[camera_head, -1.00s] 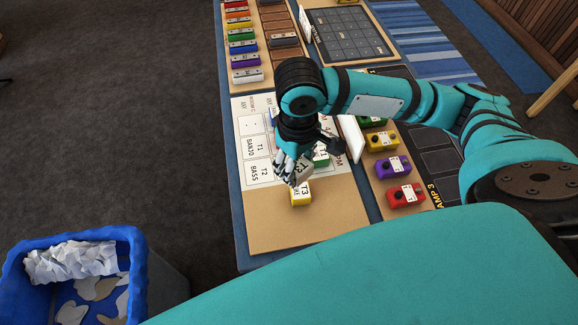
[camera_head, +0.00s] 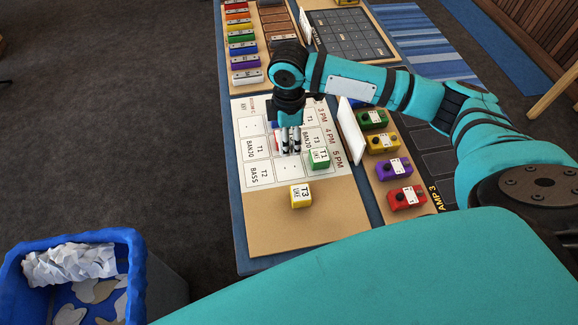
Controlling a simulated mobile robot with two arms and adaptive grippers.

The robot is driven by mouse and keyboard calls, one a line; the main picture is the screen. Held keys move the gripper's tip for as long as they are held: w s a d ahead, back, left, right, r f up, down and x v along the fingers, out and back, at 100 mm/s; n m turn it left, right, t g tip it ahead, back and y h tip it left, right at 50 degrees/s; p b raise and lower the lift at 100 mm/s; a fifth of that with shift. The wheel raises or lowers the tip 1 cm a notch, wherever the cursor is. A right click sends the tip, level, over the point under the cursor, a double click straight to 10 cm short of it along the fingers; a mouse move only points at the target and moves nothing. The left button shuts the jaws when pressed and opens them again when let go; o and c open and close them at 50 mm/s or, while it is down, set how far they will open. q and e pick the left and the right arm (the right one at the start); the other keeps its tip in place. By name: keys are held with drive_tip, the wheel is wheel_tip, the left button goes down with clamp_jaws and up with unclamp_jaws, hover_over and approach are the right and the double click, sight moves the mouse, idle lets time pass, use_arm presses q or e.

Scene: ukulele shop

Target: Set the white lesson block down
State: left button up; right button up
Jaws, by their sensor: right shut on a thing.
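My right gripper (camera_head: 290,150) points down over the printed lesson chart (camera_head: 258,174), near its middle cells. It is shut, with the white lesson block in it; the fingers and wrist hide nearly all of the block, and I cannot tell whether it touches the chart. A green T1 block (camera_head: 318,159) stands just right of and nearer than the fingers. A yellow T3 block (camera_head: 301,196) sits on the bare brown part of the board. A bit of a blue block (camera_head: 275,125) shows behind the gripper. My left gripper is not in view.
An upright white card (camera_head: 352,131) stands at the chart's right edge. Beyond it are green, yellow, purple and red pedals (camera_head: 407,198). Coloured bars (camera_head: 243,48) lie at the back. A blue bin (camera_head: 75,240) with paper stands on the floor at left.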

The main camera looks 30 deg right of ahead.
sight(289, 168)
drive_tip(key=shift+d+f, duration=0.1)
drive_tip(key=shift+f, duration=0.3)
wheel_tip(289, 168, down, 10)
drive_tip(key=shift+r+p, duration=0.25)
drive_tip(key=shift+p, duration=0.45)
drive_tip(key=o, duration=1.1)
drive_tip(key=shift+f, duration=0.15)
drive_tip(key=shift+o, duration=0.2)
wheel_tip(289, 168, up, 12)
drive_tip(key=shift+r+b, duration=0.2)
drive_tip(key=shift+b, duration=0.75)
